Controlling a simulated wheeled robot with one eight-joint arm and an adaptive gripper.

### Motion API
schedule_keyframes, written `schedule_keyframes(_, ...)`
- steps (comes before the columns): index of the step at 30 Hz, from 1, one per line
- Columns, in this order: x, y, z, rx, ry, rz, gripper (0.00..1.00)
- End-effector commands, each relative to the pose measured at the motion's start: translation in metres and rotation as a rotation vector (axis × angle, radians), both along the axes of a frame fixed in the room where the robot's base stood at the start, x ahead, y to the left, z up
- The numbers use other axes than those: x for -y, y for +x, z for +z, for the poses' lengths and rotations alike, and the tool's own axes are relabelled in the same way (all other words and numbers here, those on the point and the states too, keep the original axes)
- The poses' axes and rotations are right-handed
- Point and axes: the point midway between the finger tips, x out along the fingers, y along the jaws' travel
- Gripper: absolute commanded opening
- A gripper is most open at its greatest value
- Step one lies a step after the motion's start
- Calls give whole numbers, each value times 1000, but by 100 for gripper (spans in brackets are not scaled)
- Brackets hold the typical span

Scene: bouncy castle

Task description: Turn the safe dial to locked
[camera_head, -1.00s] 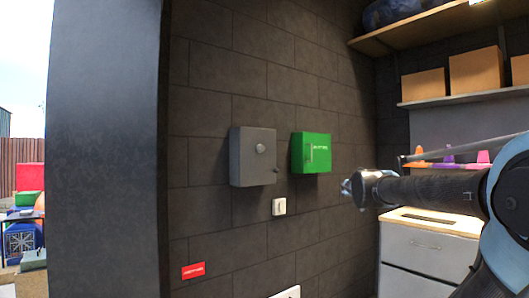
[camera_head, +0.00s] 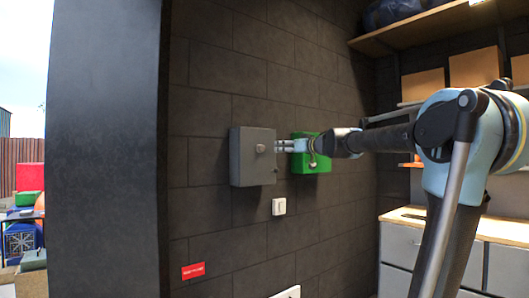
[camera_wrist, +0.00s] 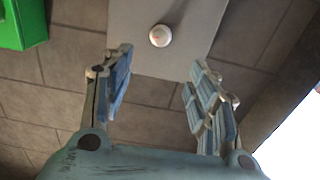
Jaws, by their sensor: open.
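The safe (camera_head: 241,160) is a grey box on the dark block wall. Its round, pale dial (camera_head: 260,148) sits on the front face; I cannot read any mark on it. In the wrist view the dial (camera_wrist: 160,36) shows on the grey safe front (camera_wrist: 203,18), ahead of and between my fingers. My gripper (camera_head: 282,146) is open and empty, with its fingertips just to the right of the dial in the head view. In the wrist view my gripper (camera_wrist: 160,82) has its fingers spread wide, and they appear apart from the dial.
A green box (camera_head: 311,166) is on the wall right of the safe, partly behind my gripper; it also shows in the wrist view (camera_wrist: 22,22). A white switch (camera_head: 279,206) and a red sign (camera_head: 193,271) are below. A drawer cabinet (camera_head: 490,228) stands at the right.

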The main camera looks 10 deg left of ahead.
Motion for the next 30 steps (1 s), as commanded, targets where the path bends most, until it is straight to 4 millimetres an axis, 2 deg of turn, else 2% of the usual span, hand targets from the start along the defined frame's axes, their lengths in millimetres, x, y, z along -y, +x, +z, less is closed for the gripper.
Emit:
schedule_keyframes(18,-72,68,0,1,1,1,54)
schedule_keyframes(30,-105,101,0,1,0,-1,54)
